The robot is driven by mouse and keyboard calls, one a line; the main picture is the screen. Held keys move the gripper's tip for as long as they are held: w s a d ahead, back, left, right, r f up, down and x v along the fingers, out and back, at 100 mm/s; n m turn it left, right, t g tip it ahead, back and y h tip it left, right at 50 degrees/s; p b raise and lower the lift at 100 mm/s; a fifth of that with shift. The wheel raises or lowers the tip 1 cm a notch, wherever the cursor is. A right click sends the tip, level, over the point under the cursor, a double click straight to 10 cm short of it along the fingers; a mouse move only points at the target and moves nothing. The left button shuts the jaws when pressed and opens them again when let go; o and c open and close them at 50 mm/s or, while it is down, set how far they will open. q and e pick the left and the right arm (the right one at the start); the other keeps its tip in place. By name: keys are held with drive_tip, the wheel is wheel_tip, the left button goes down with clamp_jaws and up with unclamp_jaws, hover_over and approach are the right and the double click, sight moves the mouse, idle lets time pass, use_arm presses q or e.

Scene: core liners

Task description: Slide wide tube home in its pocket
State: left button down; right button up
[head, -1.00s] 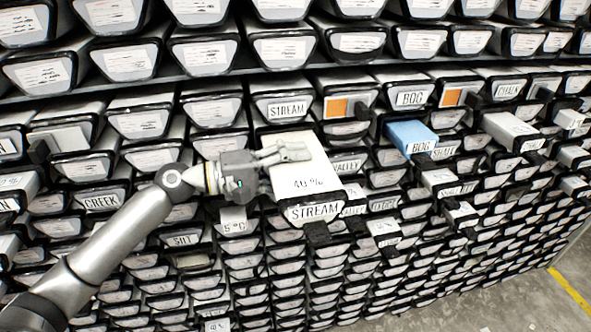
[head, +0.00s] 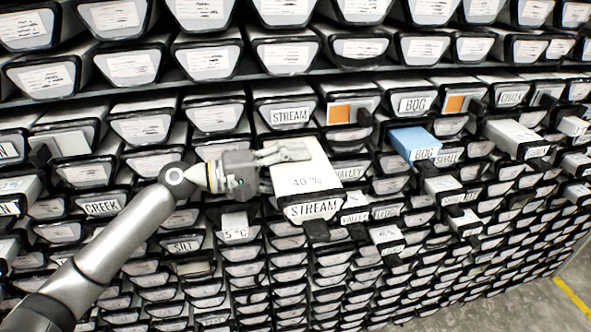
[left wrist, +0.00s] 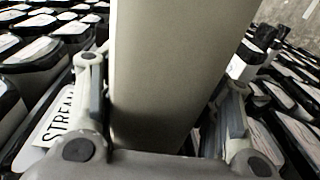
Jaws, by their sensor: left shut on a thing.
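My left gripper (head: 280,152) comes in from the left and is shut on the tube's body. In the left wrist view the tube (left wrist: 165,70) fills the middle, with a finger of my left gripper (left wrist: 160,125) on each side. The pocket around the tube's far end is hidden by the tube and the gripper. My right gripper is not in view.
Rows of black-rimmed liners fill the rack (head: 140,125). A blue BOG liner (head: 414,140) and a white liner (head: 515,136) stick out to the right. Another STREAM liner (head: 290,114) sits just above. Bare floor (head: 530,305) with a yellow line shows at lower right.

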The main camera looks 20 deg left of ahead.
use_arm(q)
drive_tip(key=shift+w+a+r+b, duration=0.35)
drive_tip(key=shift+w+a, duration=0.15)
drive_tip(key=shift+w, duration=0.15)
drive_tip(key=c, duration=0.5)
unclamp_jaws()
drive_tip(key=shift+o, duration=0.6)
drive_tip(key=shift+f, duration=0.35)
drive_tip(key=v, duration=1.2)
drive_tip(key=shift+d+r, duration=0.1)
drive_tip(key=shift+r, duration=0.05)
